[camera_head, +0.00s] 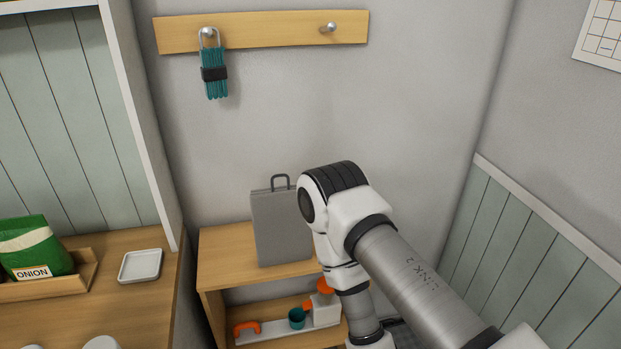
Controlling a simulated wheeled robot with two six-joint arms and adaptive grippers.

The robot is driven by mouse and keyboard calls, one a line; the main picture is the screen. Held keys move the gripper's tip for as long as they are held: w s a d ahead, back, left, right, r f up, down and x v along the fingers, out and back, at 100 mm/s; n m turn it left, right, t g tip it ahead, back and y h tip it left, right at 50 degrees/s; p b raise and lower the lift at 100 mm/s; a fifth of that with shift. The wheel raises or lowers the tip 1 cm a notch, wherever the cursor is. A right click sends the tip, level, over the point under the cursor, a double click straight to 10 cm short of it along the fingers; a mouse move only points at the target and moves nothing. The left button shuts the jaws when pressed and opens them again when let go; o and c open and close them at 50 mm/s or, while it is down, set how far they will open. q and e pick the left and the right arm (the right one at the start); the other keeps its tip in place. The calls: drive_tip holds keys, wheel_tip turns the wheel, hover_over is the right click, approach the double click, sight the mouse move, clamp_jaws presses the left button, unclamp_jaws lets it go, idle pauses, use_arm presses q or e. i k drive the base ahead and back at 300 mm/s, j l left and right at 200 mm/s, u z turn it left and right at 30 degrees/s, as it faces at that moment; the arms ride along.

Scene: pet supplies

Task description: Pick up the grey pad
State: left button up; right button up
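A flat grey pad (281,230) with a dark loop handle at its top stands upright on the wooden shelf unit (222,250), close to the wall. Part of its right side is hidden behind my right arm. My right arm comes in from the lower right, bends near the pad and runs down in front of the shelf unit, out of the bottom of the picture. Its gripper is out of view. My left gripper is also out of view.
The lower shelf holds a white tray (273,333) with a teal cup (297,318) and orange items. A teal leash (215,77) hangs from a wall rail (265,32). A green bag (33,248) and a white dish (140,265) are on the left counter.

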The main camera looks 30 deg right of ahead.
sight(282, 235)
drive_tip(key=z, duration=0.75)
